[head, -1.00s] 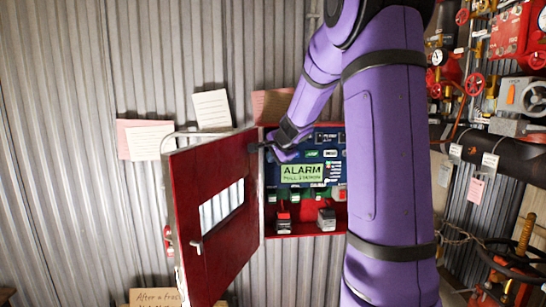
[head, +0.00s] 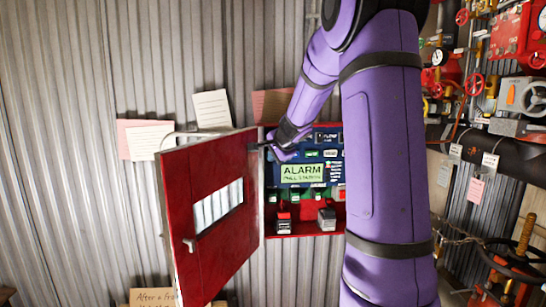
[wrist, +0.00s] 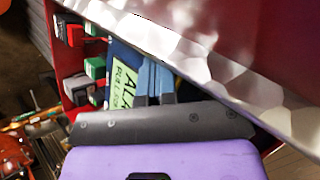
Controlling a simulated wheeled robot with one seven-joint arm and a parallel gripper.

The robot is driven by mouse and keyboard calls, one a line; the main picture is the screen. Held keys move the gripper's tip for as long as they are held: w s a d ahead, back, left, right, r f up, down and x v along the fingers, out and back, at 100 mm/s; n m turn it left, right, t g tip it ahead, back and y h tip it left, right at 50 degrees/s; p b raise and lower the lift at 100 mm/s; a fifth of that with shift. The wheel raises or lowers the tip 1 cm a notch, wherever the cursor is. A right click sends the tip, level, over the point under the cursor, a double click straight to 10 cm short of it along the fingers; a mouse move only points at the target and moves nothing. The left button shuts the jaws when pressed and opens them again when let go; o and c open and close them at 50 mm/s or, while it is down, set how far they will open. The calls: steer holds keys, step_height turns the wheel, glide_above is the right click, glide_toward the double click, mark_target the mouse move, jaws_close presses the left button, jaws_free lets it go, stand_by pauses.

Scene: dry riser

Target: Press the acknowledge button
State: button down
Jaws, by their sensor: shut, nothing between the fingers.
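A red cabinet (head: 304,235) on the wall stands open and holds a blue panel (head: 272,175). The panel's green display (head: 302,173) reads "ALARM PULL STATION"; part of it also shows in the wrist view (wrist: 124,82). I cannot tell which control is the acknowledge button; my arm hides the panel's upper left and right side. My gripper (head: 268,147) is at the cabinet's upper left, by the inner edge of the red door (head: 215,250). In the wrist view its blue-grey fingers (wrist: 153,78) are shut and empty, close in front of the panel beside the display.
The door stands swung out to the left, its bright metal edge (wrist: 205,60) close beside my gripper. Small red and green units (head: 326,218) sit low in the cabinet. Red valves and pipes (head: 500,140) crowd the right side. Paper notes (head: 212,109) hang on the corrugated wall.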

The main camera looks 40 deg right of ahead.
steer(key=shift+s, duration=0.1)
steer(key=shift+s+a, duration=0.55)
steer(key=shift+s, duration=0.1)
steer(key=shift+s+a, duration=0.75)
steer(key=shift+s, duration=0.25)
steer(key=shift+s+a, duration=0.75)
steer(key=shift+s, duration=0.25)
